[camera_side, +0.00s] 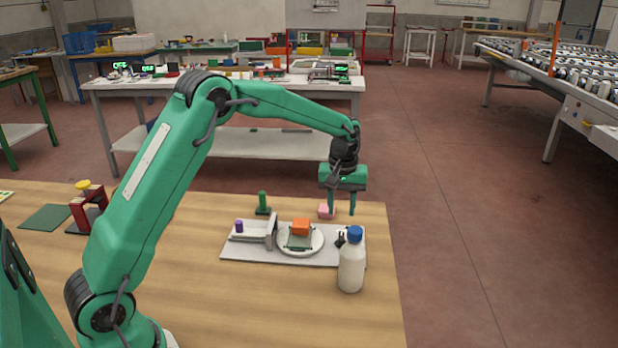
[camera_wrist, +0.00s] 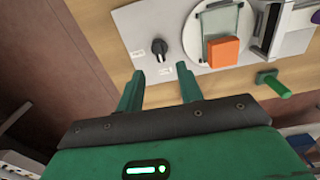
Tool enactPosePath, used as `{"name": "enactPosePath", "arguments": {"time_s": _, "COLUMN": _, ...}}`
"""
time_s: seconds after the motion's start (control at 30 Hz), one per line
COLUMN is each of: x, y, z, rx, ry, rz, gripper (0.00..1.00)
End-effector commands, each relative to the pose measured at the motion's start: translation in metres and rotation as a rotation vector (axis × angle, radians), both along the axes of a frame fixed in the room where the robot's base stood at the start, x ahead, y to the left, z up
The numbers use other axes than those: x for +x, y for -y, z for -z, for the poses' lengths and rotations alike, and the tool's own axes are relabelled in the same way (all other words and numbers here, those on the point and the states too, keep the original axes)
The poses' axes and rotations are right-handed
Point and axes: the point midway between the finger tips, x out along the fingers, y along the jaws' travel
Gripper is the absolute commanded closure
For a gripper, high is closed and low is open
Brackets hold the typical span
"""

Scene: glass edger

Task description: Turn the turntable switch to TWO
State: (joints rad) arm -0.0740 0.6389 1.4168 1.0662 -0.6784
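The turntable switch is a black knob (camera_wrist: 159,47) on the pale base plate (camera_wrist: 140,18) in the wrist view. Two small white labels sit beside it, too small to read, so I cannot tell its setting. In the side view the knob (camera_side: 340,240) is partly hidden by a bottle. The round white turntable (camera_wrist: 174,42) carries a glass piece (camera_wrist: 220,20) and an orange block (camera_wrist: 223,51); it also shows in the side view (camera_side: 316,243). My gripper (camera_side: 342,212) is open and empty, above the table behind the plate. Its fingertips (camera_wrist: 158,80) are apart from the knob.
A white bottle with a blue cap (camera_side: 351,268) stands at the plate's front right. A pink block (camera_side: 325,212) and a green post (camera_side: 263,203) stand behind the plate. A grey upright (camera_side: 271,233) and purple peg (camera_side: 239,227) are left of the turntable.

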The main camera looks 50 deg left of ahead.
Motion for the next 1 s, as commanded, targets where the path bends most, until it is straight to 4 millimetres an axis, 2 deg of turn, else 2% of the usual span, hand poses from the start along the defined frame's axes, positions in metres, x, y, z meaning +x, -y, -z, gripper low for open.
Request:
{"name": "enactPosePath", "arguments": {"time_s": 0.17, "x": 0.008, "y": -0.002, "z": 0.016, "rx": -0.001, "ry": -0.018, "rz": -0.028, "gripper": 0.64}}
{"name": "enactPosePath", "arguments": {"time_s": 0.57, "x": 0.009, "y": -0.002, "z": 0.024, "rx": -0.002, "ry": -0.021, "rz": -0.032, "gripper": 0.64}}
{"name": "enactPosePath", "arguments": {"time_s": 0.77, "x": 0.008, "y": -0.002, "z": 0.041, "rx": -0.002, "ry": -0.022, "rz": -0.031, "gripper": 0.64}}
{"name": "enactPosePath", "arguments": {"time_s": 1.0, "x": 0.008, "y": -0.002, "z": 0.071, "rx": -0.002, "ry": -0.022, "rz": -0.031, "gripper": 0.64}}
